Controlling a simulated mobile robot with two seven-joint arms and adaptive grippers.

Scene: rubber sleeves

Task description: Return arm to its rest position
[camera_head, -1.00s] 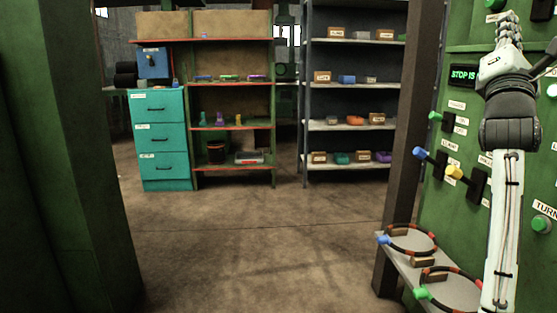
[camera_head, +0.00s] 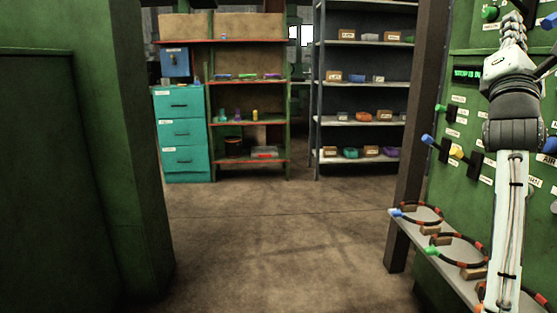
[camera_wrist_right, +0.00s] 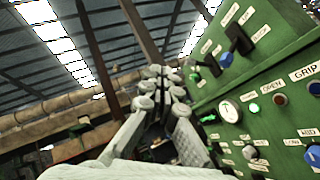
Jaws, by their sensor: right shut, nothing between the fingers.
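My right arm rises along the right side of the head view, and its gripper (camera_head: 513,32) points up at the top right, in front of the green control panel (camera_head: 470,115). In the right wrist view the pale fingers of this gripper (camera_wrist_right: 165,75) are shut and hold nothing. The green panel (camera_wrist_right: 255,90) with buttons, a gauge and labels stands to the right of the fingers there. I see no contact between the fingers and the panel. My left gripper is not in view.
A grey ledge (camera_head: 425,238) with ring-shaped hoses runs below the panel. A dark post (camera_head: 412,130) stands beside it, and a large green column (camera_head: 125,150) is at the left. Shelves (camera_head: 360,100) and a teal cabinet (camera_head: 183,134) stand at the back. The middle floor is clear.

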